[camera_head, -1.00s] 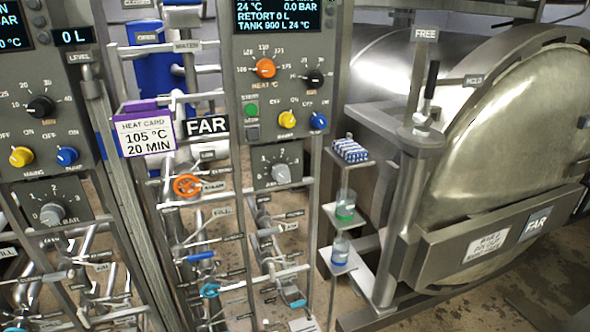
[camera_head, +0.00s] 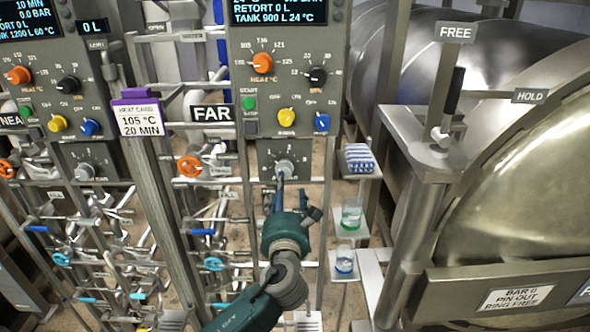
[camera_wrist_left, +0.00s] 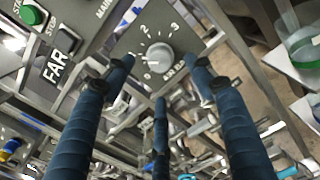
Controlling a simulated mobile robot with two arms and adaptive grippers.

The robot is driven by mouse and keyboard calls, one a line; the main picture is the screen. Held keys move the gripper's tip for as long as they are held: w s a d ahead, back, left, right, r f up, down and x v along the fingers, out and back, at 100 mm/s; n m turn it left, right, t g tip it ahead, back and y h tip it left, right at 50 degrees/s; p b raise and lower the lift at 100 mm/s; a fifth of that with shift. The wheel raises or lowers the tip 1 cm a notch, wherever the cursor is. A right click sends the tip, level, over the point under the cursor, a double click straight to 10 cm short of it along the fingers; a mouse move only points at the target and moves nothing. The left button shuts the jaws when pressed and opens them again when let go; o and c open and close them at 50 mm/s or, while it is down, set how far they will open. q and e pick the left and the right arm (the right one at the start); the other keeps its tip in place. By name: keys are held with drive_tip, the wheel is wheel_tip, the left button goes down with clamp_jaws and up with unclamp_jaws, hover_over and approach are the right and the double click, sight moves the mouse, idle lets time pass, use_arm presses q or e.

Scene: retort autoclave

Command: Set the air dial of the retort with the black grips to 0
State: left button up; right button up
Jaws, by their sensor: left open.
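The grey air dial (camera_head: 284,168) is a round knob on a small plate low on the FAR panel. It also shows in the left wrist view (camera_wrist_left: 158,59), with numbers around it including 2 and 3; I cannot read its setting clearly. The retort on the right has a lever with a black grip (camera_head: 454,91). My left gripper (camera_head: 279,190) is just below the dial in the head view. In the left wrist view its blue fingers (camera_wrist_left: 160,72) are spread open, pointing at the dial, and hold nothing. I cannot tell whether they touch the knob. My right gripper is out of view.
A second panel with its own grey dial (camera_head: 84,171) stands at left. An orange valve wheel (camera_head: 190,166) and pipes lie left of the gripper. A small shelf with a glass beaker (camera_head: 351,214) stands close on the right. A purple-topped heat card (camera_head: 139,117) hangs between the panels.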

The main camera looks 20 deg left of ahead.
sight(285, 171)
use_arm(q)
drive_tip(key=shift+a+p+x, duration=0.15)
drive_tip(key=shift+p+x, duration=0.2)
drive_tip(key=shift+x, duration=2.25)
drive_tip(key=shift+a+p+x, duration=0.1)
drive_tip(key=shift+p+x, duration=0.2)
drive_tip(key=shift+x, duration=2.35)
drive_tip(key=shift+s+f, duration=0.1)
drive_tip(key=shift+f, duration=0.05)
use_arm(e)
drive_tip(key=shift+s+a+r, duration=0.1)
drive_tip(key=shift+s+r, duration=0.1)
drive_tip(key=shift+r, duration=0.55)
use_arm(q)
drive_tip(key=shift+c, duration=0.5)
